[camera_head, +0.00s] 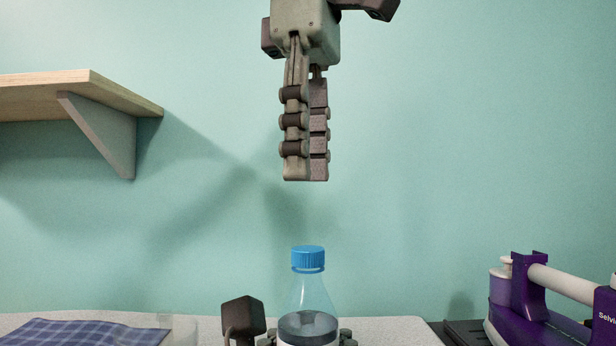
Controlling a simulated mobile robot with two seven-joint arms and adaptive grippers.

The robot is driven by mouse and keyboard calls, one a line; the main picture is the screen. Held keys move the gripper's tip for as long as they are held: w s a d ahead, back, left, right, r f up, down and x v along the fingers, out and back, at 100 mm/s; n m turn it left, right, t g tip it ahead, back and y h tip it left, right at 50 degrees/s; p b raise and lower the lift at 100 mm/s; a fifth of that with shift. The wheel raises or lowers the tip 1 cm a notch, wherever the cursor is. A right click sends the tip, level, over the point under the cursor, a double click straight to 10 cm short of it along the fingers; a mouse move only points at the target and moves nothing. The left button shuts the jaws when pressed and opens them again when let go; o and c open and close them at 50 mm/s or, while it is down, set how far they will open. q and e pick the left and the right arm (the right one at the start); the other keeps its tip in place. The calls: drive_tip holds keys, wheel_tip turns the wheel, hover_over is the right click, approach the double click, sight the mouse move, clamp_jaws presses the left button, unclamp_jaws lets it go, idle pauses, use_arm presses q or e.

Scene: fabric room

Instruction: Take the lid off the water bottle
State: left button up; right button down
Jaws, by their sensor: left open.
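The water bottle (308,318) stands upright at the bottom centre. It is clear, with a blue lid (308,258) on its neck; its lower part is cut off by the frame. My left gripper (305,178) points straight down above the lid, with a clear gap between. Its fingers are seen nearly edge-on, one overlapping the other; it is open and holds nothing. Dark parts of my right gripper (265,338) show low on both sides of the bottle. Its fingertips are cut off or hidden, so I cannot tell its grip.
A wooden shelf (75,92) with a grey bracket juts from the wall at upper left. A blue checked cloth (80,333) lies at lower left on the light table (400,328). A purple and white device (545,300) stands at lower right. Air around the lid is clear.

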sight(308, 248)
use_arm(q)
drive_tip(key=m, duration=0.7)
drive_tip(key=shift+m, duration=0.4)
drive_tip(key=m, duration=0.4)
drive_tip(key=shift+m, duration=0.4)
drive_tip(key=m, duration=0.4)
drive_tip(key=shift+m, duration=0.4)
drive_tip(key=m, duration=0.5)
drive_tip(key=shift+f+m, duration=0.4)
drive_tip(key=shift+f, duration=3.65)
drive_tip(key=shift+c, duration=0.3)
